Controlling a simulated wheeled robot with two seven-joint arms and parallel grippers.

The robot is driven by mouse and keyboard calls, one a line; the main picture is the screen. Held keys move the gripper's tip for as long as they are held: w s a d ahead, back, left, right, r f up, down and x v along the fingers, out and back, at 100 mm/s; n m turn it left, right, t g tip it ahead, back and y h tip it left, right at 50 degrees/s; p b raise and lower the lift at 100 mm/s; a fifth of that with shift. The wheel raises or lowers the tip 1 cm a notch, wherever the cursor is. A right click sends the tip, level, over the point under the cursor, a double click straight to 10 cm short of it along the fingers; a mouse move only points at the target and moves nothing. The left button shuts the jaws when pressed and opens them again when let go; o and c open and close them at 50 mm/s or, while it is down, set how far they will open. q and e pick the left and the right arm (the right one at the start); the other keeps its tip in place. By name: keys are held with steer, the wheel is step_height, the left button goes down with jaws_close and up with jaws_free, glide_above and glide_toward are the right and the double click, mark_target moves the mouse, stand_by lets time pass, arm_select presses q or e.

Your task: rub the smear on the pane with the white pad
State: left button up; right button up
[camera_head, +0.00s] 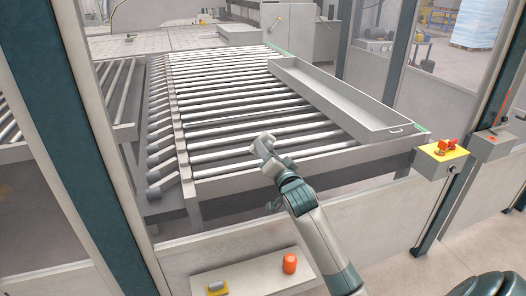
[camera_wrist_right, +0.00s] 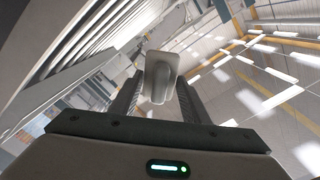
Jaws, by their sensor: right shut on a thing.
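My right gripper (camera_head: 266,142) reaches in from the lower right of the head view, in front of the roller table. In the right wrist view its two dark fingers (camera_wrist_right: 157,92) are shut on the white pad (camera_wrist_right: 160,72), whose pale block and broader plate stand out beyond the fingertips. In the head view I cannot clearly tell the pad from the gripper. I cannot make out the smear, and I cannot tell whether the pad touches the pane. My left gripper is not in view.
Dark green posts (camera_head: 63,150) frame the opening. Behind is a roller table (camera_head: 225,95) with a long grey tray (camera_head: 340,100). A yellow box with a red switch (camera_head: 443,151) is at right. A ledge below holds an orange object (camera_head: 290,263) and a yellow-and-grey object (camera_head: 217,288).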

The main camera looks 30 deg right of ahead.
steer(key=shift+s+d, duration=0.15)
steer(key=shift+d, duration=0.4)
steer(key=shift+s+d, duration=0.15)
steer(key=shift+d, duration=0.4)
steer(key=shift+s+d+p, duration=0.2)
steer(key=shift+d+p, duration=0.05)
steer(key=shift+d, duration=0.6)
steer(key=shift+s+d+p, duration=0.15)
steer(key=shift+d+p, duration=0.1)
steer(key=shift+d, duration=0.6)
steer(key=shift+d, duration=0.1)
steer(key=shift+s+d+p, duration=0.15)
steer(key=shift+s+d, duration=0.05)
steer(key=shift+d, duration=0.6)
steer(key=shift+s+d+p, duration=0.15)
steer(key=shift+s+d, duration=0.05)
steer(key=shift+d, duration=0.6)
steer(key=shift+s, duration=0.1)
steer(key=shift+p+v, duration=1.3)
steer(key=shift+v, duration=1.65)
